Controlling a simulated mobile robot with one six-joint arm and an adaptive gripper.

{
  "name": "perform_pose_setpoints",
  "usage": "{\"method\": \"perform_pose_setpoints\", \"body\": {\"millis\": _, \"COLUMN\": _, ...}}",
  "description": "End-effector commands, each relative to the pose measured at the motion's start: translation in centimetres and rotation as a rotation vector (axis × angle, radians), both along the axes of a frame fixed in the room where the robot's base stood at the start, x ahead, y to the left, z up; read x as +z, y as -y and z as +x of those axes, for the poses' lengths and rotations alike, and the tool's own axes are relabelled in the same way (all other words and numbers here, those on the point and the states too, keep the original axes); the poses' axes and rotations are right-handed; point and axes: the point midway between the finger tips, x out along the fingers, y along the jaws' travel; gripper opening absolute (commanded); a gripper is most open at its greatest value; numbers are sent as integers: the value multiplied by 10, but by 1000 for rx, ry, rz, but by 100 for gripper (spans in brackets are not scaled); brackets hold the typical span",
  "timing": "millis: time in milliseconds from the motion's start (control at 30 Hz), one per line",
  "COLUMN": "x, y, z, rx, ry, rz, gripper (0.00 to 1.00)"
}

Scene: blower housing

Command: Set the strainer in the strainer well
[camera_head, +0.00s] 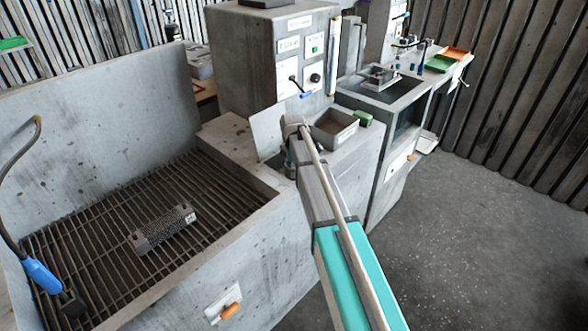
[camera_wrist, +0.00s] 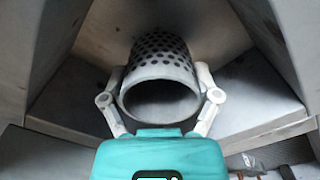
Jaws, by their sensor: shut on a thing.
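The strainer (camera_wrist: 161,72), a grey cylinder with rows of round holes and a plain open rim, fills the middle of the wrist view. My gripper (camera_wrist: 160,88) is shut on it, one pale finger on each side near the rim. The strainer's far end points away from the camera, towards a brownish surface between grey walls; whether it touches anything is unclear. In the head view my arm reaches to the grey ledge beside the grated basin; the gripper and held strainer are not clearly visible there. I cannot make out the strainer well for certain.
A perforated, labelled grey piece (camera_head: 162,229) lies on the basin's dark grate (camera_head: 100,215). A blue-handled hose (camera_head: 42,276) hangs at left. A control cabinet (camera_head: 275,60) rises behind.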

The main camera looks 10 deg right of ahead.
Motion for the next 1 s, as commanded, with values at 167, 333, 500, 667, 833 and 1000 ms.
{"method": "perform_pose_setpoints", "body": {"millis": 167, "x": -6, "y": 0, "z": 0, "rx": 0, "ry": 0, "rz": 0, "gripper": 25}}
{"method": "perform_pose_setpoints", "body": {"millis": 333, "x": -9, "y": 0, "z": 0, "rx": 0, "ry": 0, "rz": 0, "gripper": 25}}
{"method": "perform_pose_setpoints", "body": {"millis": 500, "x": -9, "y": 0, "z": 0, "rx": 0, "ry": 0, "rz": 0, "gripper": 25}}
{"method": "perform_pose_setpoints", "body": {"millis": 667, "x": -9, "y": 0, "z": 0, "rx": 0, "ry": 0, "rz": 0, "gripper": 25}}
{"method": "perform_pose_setpoints", "body": {"millis": 833, "x": -9, "y": 0, "z": 0, "rx": 0, "ry": 0, "rz": 0, "gripper": 25}}
{"method": "perform_pose_setpoints", "body": {"millis": 1000, "x": -11, "y": 0, "z": 0, "rx": 0, "ry": 0, "rz": 0, "gripper": 25}}
